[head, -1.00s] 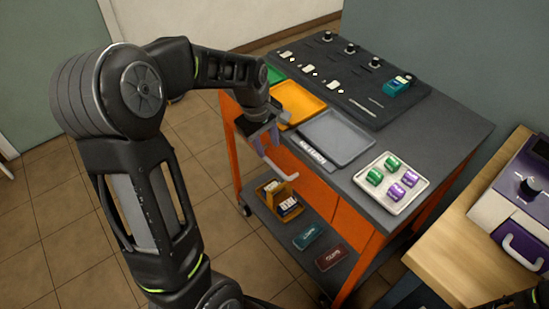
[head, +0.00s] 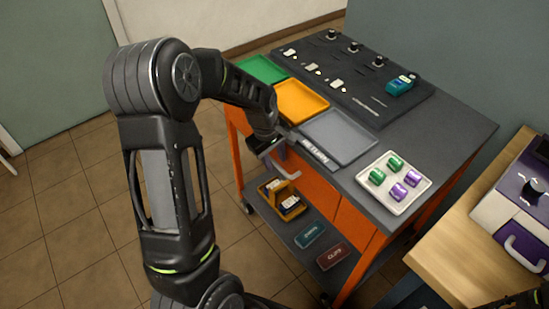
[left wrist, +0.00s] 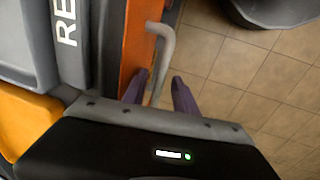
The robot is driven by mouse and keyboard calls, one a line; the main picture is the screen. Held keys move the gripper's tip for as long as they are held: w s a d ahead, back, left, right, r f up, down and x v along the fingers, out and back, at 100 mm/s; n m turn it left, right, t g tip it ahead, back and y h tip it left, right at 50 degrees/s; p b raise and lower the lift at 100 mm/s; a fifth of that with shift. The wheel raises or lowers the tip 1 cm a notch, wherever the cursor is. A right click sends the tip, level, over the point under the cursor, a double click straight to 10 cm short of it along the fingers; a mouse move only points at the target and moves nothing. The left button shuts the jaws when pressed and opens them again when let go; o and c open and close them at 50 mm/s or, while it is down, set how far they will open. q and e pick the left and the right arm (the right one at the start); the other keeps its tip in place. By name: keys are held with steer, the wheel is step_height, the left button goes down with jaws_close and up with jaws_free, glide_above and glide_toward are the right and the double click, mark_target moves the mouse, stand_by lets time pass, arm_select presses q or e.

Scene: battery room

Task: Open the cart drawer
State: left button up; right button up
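The orange cart (head: 372,222) has a drawer front (head: 312,186) below its dark top. The drawer looks closed in the head view. A grey bar handle (head: 292,168) sticks out from it, partly hidden by my left gripper (head: 270,150). In the left wrist view the handle (left wrist: 163,45) bends out from the orange front and runs down between the two purple fingers of my left gripper (left wrist: 160,80). The fingers stand apart, one on each side of the bar, with gaps showing. My right gripper does not show.
On the cart top are green (head: 262,69), orange (head: 300,101) and grey (head: 338,137) trays and a white tray (head: 395,207) with green and purple cells. The lower shelf (head: 285,226) holds a box and labelled packs. A wooden bench (head: 450,250) stands at right. Floor in front is clear.

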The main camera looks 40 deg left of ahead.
arm_select(q)
steer(key=shift+c, duration=0.3)
jaws_close()
stand_by(1.0)
